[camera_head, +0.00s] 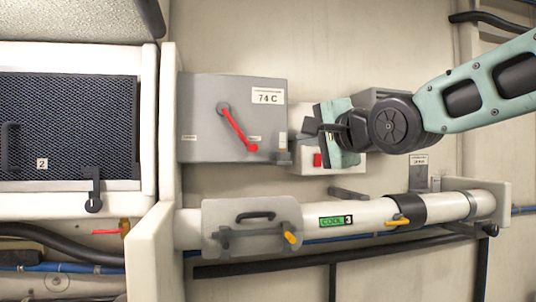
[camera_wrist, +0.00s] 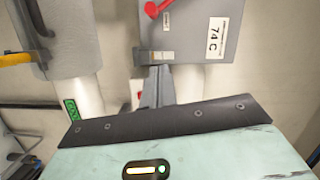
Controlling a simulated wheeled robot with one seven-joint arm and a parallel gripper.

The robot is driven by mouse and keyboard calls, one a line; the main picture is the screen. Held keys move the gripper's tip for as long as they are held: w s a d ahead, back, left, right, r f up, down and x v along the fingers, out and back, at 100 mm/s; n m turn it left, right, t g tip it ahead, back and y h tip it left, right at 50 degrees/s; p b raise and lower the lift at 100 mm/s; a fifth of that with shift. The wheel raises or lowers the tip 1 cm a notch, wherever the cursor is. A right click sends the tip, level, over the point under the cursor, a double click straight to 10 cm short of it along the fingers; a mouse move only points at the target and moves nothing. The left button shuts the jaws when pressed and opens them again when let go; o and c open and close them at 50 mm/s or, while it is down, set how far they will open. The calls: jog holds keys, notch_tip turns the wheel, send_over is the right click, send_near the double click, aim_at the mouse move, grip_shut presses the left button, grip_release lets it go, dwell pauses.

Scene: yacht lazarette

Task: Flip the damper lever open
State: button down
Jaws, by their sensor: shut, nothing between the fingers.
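A red lever (camera_head: 236,130) is mounted on a grey box (camera_head: 200,100) labelled 74 C. It slants down and right from its upper pivot to a round red end. Its red end also shows at the top of the wrist view (camera_wrist: 155,9). My gripper (camera_head: 284,157) is shut and empty. Its fingers are near the box's lower right corner, to the right of the lever's end and apart from it. In the wrist view the fingertips (camera_wrist: 153,68) point toward the box's lower edge. I cannot tell whether they touch the box.
A white box with a red button (camera_head: 318,160) sits behind my gripper. Below runs a white pipe (camera_head: 370,212) with a COOL 3 label, a grey hatch plate (camera_head: 215,215) and yellow handles (camera_head: 398,221). A mesh panel (camera_head: 70,110) is at left. The wall above the grey box is clear.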

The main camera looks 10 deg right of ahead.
jog(key=w+a+f+p, duration=0.1)
jog(key=w+a, duration=0.5)
jog(key=w, duration=0.2)
jog(key=shift+w+f+p, duration=0.15)
jog(key=shift+w+p, duration=0.2)
jog(key=shift+w, duration=0.05)
jog(key=shift+f, duration=0.1)
dwell(0.4)
